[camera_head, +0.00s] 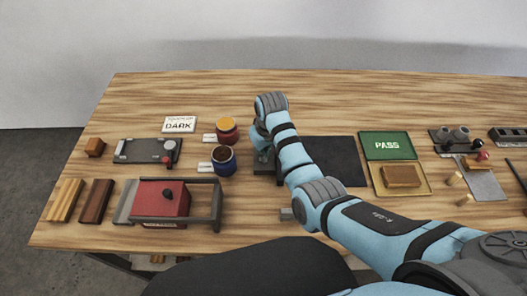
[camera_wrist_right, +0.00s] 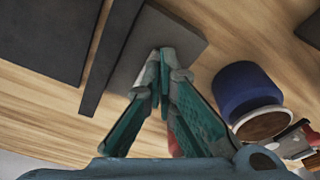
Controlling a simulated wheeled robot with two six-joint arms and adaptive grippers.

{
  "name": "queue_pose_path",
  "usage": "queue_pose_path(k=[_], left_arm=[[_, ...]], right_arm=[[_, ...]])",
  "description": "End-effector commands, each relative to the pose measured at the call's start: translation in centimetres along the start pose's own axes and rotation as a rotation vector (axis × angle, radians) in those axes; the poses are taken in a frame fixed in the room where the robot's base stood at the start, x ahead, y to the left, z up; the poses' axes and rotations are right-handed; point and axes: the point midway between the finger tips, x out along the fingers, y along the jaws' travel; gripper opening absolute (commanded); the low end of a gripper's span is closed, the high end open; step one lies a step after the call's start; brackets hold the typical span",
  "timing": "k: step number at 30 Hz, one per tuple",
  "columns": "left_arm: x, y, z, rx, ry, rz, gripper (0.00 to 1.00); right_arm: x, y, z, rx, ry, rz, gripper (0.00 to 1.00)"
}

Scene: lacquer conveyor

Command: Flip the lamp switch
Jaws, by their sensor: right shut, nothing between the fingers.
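I cannot make out a lamp or a switch for certain in either view. My right gripper (camera_head: 264,157) is shut and empty, pointing down over a dark grey plate between the blue pot and the black mat. In the right wrist view its fingertips (camera_wrist_right: 163,58) meet in front of that grey plate (camera_wrist_right: 188,42); whether they touch it I cannot tell. A small red patch (camera_wrist_right: 175,146) shows between the fingers, mostly hidden. My right arm and gripper cover most of the plate in the head view. My left gripper is not in view.
A blue pot (camera_head: 223,161) stands just left of the gripper, with a red and yellow pot (camera_head: 227,130) behind it. The black mat (camera_head: 335,155) lies to the right. A red block sits in a grey frame (camera_head: 216,202) at front left. The table's back is clear.

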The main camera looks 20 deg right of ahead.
Motion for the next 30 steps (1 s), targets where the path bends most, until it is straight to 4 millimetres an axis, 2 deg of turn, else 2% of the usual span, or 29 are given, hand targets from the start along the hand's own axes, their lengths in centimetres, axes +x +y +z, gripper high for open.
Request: queue_pose_path(k=[16,23,30], left_arm=[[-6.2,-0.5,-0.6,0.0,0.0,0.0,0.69],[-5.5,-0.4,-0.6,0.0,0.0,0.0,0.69],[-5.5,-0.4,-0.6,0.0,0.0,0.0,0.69]], right_arm=[[-5.3,0.0,-0.8,0.0,0.0,0.0,0.0],[-6.9,0.0,-1.0,0.0,-0.001,0.0,0.0],[-7.0,0.0,-1.0,0.0,-0.001,0.0,0.0]])
